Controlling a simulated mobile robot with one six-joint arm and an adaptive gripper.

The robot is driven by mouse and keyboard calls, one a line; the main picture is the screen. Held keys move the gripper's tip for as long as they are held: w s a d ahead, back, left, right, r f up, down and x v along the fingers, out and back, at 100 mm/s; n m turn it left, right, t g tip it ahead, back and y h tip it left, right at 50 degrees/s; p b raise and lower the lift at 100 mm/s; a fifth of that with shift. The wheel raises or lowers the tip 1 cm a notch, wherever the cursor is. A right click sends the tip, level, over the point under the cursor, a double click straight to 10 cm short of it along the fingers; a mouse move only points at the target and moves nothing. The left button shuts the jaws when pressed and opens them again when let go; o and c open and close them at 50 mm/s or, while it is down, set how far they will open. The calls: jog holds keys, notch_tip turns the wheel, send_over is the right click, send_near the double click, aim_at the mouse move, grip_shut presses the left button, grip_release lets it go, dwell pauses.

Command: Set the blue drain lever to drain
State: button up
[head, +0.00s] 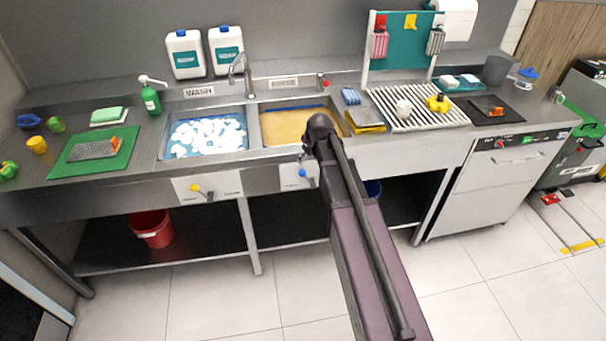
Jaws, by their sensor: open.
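The blue drain lever (302,172) is on a white panel (291,182) on the front of the counter, below the right-hand sink (285,129) with brownish-yellow contents. It hangs just left of my dark arm, which covers the panel's right part. A yellow lever (195,188) is on a similar panel below the left-hand sink. My arm reaches up from the bottom of the head view to a black joint in front of the right-hand sink. My gripper cannot be made out; my own arm seems to hide it.
The left sink (208,134) holds blue water with white foam. A tap (243,75) stands behind the sinks. A drying rack (418,109) is to the right. A red bucket (151,229) stands on the lower shelf. The space before the panels left of my arm is clear.

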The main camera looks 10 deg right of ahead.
aim_at(303, 171)
jog(key=shift+f, duration=0.2)
jog(key=b+x, duration=1.2)
jog(key=x, duration=0.1)
jog(key=shift+w+f, duration=0.15)
jog(key=shift+w, duration=0.05)
dwell(0.3)
dwell(0.3)
grip_shut()
